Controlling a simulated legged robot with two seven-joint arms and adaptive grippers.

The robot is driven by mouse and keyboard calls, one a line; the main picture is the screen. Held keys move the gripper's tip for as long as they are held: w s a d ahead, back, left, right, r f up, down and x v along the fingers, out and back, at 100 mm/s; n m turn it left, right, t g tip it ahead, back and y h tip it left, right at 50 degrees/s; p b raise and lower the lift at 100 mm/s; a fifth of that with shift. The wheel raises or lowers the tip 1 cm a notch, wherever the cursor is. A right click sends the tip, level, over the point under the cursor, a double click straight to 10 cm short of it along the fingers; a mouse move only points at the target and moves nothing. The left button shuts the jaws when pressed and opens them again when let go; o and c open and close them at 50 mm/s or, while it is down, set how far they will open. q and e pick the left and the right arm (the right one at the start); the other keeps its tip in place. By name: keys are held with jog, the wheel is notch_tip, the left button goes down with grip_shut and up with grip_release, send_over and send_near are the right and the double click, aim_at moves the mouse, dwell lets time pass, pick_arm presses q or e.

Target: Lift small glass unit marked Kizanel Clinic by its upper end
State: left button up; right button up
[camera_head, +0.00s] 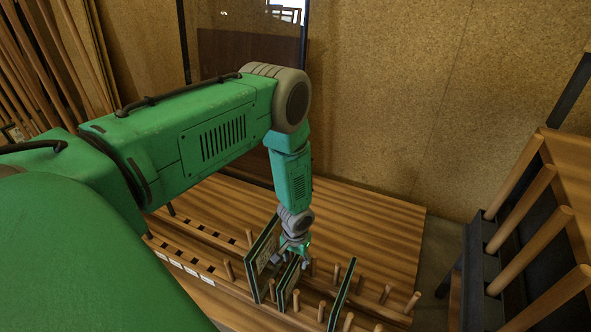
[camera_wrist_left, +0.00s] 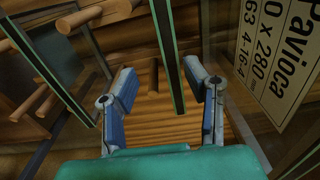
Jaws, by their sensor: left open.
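My left gripper (camera_head: 294,251) points down over the slatted rack at the upper end of a small glass unit (camera_head: 288,286). In the left wrist view the open gripper (camera_wrist_left: 168,84) has a finger on each side of a glass unit seen edge-on (camera_wrist_left: 168,50), with visible gaps to both fingers. The name Kizanel Clinic is not legible on any unit, so I cannot confirm which one bears it. A neighbouring unit (camera_wrist_left: 278,50) to the right carries a label reading Pavioca. My right gripper is not in view.
A taller glass unit (camera_head: 262,262) stands close left of the gripper, another (camera_head: 342,294) to the right. Wooden pegs (camera_head: 384,293) rise from the rack base (camera_head: 385,225). A dark frame with long pegs (camera_head: 530,230) stands at the right.

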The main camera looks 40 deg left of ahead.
aim_at(294, 264)
pick_arm(q)
jog(key=shift+a+f, duration=0.2)
jog(key=shift+f, duration=0.2)
jog(key=f+b, duration=0.1)
jog(key=a+f, duration=0.1)
jog(key=f, duration=0.1)
jog(key=a+f+b, duration=0.1)
jog(key=f, duration=0.1)
jog(key=shift+w+a+f+b, duration=0.1)
jog(key=shift+w+f+b, duration=0.1)
jog(key=shift+w+b, duration=0.15)
jog(key=shift+w+f, duration=0.1)
jog(key=shift+f, duration=0.2)
jog(key=shift+d+r, duration=0.35)
jog(key=shift+d, duration=0.4)
jog(key=c, duration=0.5)
jog(key=shift+a, duration=0.1)
grip_shut()
jog(key=shift+a+f, duration=0.1)
jog(key=shift+a, duration=0.25)
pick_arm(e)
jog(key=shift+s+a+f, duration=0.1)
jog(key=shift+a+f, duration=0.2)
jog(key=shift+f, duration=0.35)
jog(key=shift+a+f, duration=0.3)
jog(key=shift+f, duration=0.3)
